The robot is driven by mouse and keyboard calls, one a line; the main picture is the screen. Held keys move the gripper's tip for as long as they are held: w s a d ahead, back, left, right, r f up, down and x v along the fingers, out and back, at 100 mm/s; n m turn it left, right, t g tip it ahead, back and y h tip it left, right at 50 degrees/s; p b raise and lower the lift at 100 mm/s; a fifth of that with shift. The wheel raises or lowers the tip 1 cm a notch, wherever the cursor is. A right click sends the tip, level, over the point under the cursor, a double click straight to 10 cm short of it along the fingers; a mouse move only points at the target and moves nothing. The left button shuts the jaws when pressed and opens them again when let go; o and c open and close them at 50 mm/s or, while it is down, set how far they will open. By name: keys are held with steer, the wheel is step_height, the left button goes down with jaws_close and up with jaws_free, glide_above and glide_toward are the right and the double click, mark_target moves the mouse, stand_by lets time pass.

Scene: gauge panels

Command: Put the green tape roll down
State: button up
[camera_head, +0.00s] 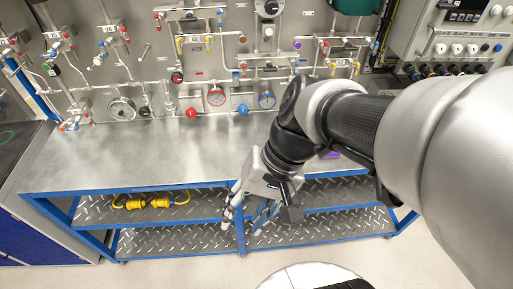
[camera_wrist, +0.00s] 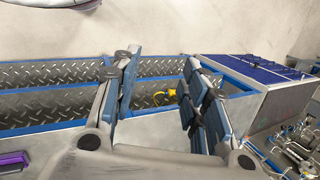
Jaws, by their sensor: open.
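My gripper (camera_head: 247,212) is open in front of the steel bench's front edge, above the lower shelves. In the wrist view its fingers (camera_wrist: 157,72) stand wide apart with nothing held between them. No green tape roll can be made out for certain. A thin green arc (camera_head: 7,135) lies on a dark surface at the left edge of the head view, cut off by the frame. I cannot tell whether it is the tape roll.
The steel benchtop (camera_head: 130,155) is bare on its left part. A yellow object with a cable (camera_head: 152,202) lies on the upper shelf. A purple item (camera_wrist: 14,161) sits on the benchtop, mostly behind my arm in the head view. Gauges and valves (camera_head: 215,97) line the panel behind.

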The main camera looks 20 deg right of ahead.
steer(key=s+d+r+n+t+h, duration=0.1)
steer(key=d+r+n+t+h, duration=0.3)
steer(key=d, duration=0.1)
steer(key=shift+s+d+r+t+h, duration=0.25)
steer(key=shift+d+r+t+h, duration=0.05)
steer(key=shift+r+h, duration=0.1)
steer(key=shift+f, duration=0.1)
